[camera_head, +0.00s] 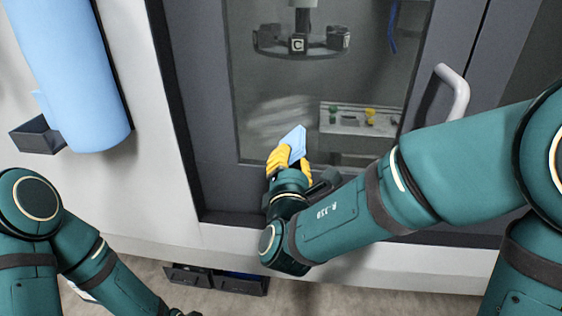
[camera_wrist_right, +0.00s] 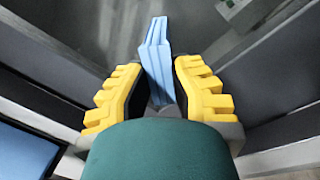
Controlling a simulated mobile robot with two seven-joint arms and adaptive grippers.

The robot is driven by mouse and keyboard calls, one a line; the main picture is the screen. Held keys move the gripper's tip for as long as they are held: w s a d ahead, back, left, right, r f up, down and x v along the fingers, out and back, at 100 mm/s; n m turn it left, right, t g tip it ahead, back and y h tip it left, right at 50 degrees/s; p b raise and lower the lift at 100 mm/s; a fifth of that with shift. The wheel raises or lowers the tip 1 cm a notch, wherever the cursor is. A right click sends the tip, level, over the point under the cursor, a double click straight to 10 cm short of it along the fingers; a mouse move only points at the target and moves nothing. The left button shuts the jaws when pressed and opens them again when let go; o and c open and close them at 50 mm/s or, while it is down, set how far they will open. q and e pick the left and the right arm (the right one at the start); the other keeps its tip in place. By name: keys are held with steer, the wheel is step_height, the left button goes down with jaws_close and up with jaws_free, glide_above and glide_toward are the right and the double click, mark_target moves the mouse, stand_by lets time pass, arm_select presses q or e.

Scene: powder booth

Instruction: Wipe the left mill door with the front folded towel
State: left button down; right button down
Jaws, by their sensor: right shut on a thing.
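A light-blue folded towel (camera_head: 294,140) is held between the yellow fingers of my right gripper (camera_head: 288,160) in the head view. The towel also shows in the right wrist view (camera_wrist_right: 155,55), between the fingers of the right gripper (camera_wrist_right: 160,90), its far end reaching towards the glass. The left mill door (camera_head: 215,185) has a dark frame and a window with a pale smeared patch just left of the towel. The towel is at the lower part of this window; I cannot tell whether it touches the glass. My left arm is at the lower left; its gripper is not clearly visible.
A grey door handle (camera_head: 456,92) stands out at the right. A large blue cylinder (camera_head: 75,75) hangs on the left panel beside a small dark box (camera_head: 38,136). Behind the glass are a tool carousel (camera_head: 300,40) and a tray (camera_head: 352,120). Dark bins (camera_head: 238,284) sit low near the floor.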

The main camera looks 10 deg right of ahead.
mark_target(302, 144)
steer(key=shift+s+d+r+b, duration=0.2)
steer(key=shift+d+r+b, duration=0.4)
steer(key=shift+d+b, duration=0.3)
steer(key=shift+w+a+r+b, duration=0.75)
steer(key=shift+w+a+b, duration=1.1)
steer(key=shift+a, duration=4.15)
steer(key=shift+s+d+r, duration=0.2)
steer(key=shift+s+d, duration=0.45)
steer(key=shift+d, duration=1.4)
steer(key=shift+s+d+r, duration=0.2)
steer(key=shift+s+d, duration=0.45)
steer(key=shift+d, duration=1.35)
steer(key=shift+s+d+r, duration=0.2)
steer(key=shift+s+d, duration=0.45)
steer(key=shift+d, duration=1.4)
steer(key=shift+w+a, duration=0.2)
steer(key=shift+a, duration=0.35)
steer(key=shift+w+a, duration=0.15)
steer(key=shift+a, duration=0.35)
